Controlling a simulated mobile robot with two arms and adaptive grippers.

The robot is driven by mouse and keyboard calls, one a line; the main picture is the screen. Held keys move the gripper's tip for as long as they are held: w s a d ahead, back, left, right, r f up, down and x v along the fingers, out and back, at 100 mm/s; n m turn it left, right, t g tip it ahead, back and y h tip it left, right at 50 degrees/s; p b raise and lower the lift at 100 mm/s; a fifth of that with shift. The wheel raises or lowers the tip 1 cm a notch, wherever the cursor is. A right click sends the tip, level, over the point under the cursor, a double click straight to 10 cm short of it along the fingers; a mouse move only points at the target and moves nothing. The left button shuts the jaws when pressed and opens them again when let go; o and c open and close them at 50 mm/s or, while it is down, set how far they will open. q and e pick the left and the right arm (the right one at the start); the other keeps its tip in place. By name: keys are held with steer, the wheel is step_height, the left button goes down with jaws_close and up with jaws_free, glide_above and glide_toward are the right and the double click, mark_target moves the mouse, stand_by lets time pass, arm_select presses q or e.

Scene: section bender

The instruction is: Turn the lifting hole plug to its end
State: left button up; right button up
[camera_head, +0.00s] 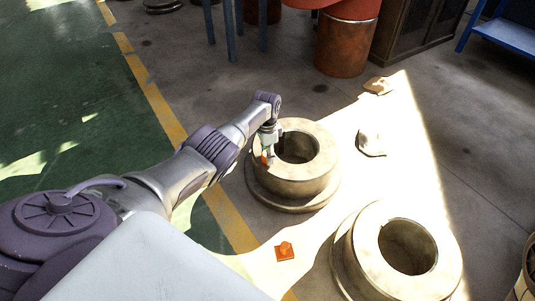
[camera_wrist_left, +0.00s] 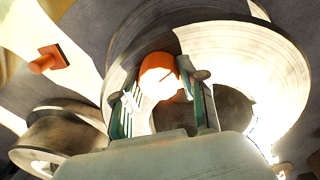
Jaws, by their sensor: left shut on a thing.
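The lifting hole plug is orange; in the left wrist view its round head (camera_wrist_left: 158,70) sits between my left gripper's fingers, against the pale ring. In the head view a bit of the orange plug (camera_head: 264,159) shows at the ring's left rim. My left gripper (camera_head: 268,146) is at the rim of the upper ring (camera_head: 290,180), shut on the plug; its two green-and-grey fingers (camera_wrist_left: 166,108) stand either side of it in the wrist view. How far the plug is turned cannot be told. My right gripper is not in view.
A second pale ring (camera_head: 367,256) lies at the lower right. A whitish lump (camera_head: 371,142) and a tan piece (camera_head: 378,86) lie to the right. A rusty drum (camera_head: 341,47) stands behind.

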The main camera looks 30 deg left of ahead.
arm_select(q)
steer(key=o, duration=1.1)
steer(key=shift+o, duration=0.2)
step_height(320, 180, up, 12)
steer(key=shift+w+a, duration=0.2)
